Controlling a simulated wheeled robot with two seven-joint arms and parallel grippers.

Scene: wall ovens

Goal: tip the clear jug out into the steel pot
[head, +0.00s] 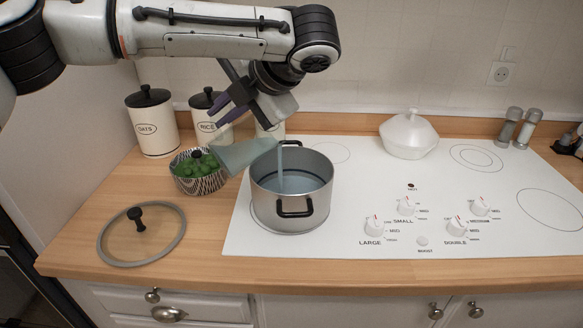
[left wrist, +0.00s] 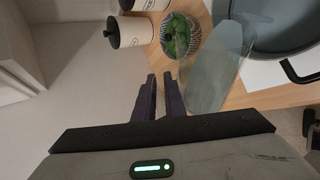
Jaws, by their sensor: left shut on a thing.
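The clear jug (head: 246,155) is tilted at the left rim of the steel pot (head: 290,222), and a pale blue-grey stream runs down into the pot. Liquid covers the inside of the pot, which stands on the white cooktop. My left gripper (head: 233,103) is shut on the jug, above and left of the pot. In the left wrist view the jug (left wrist: 217,68) lies right of the gripper's fingers (left wrist: 160,97), with the pot (left wrist: 252,68) beyond it. The spot where the fingers meet the jug is hard to see. My right gripper is not in view.
A patterned bowl of greens (head: 198,183) stands close left of the pot. A glass lid (head: 118,245) lies on the wooden counter at left. Canisters (head: 155,140) stand behind. A white lidded dish (head: 409,148) and shakers (head: 526,130) are at the back right.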

